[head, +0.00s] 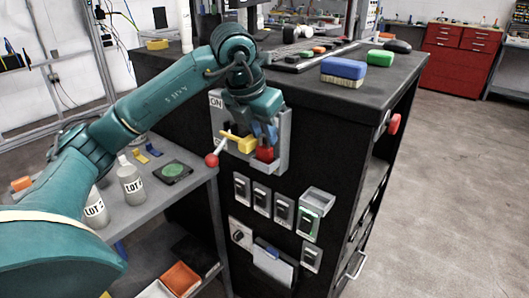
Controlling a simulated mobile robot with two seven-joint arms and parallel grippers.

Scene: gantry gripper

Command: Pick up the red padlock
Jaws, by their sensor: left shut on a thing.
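The red padlock (265,154) is at a grey panel (283,158) on the side of the black cabinet. My left gripper (265,138) comes down from above and is shut on the padlock, with its fingers at the padlock's top. The fingers hide the upper part of the padlock. I cannot tell whether the padlock still touches the panel. A yellow piece (246,144) is just left of the padlock. My right gripper is not in view.
A lever with a red knob (211,160) sticks out left of the padlock. Several small boxes (284,209) are mounted below the panel. A blue brush (343,69) and a green block (381,58) lie on the cabinet top. Bottles (131,182) stand on the left shelf. The floor at right is clear.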

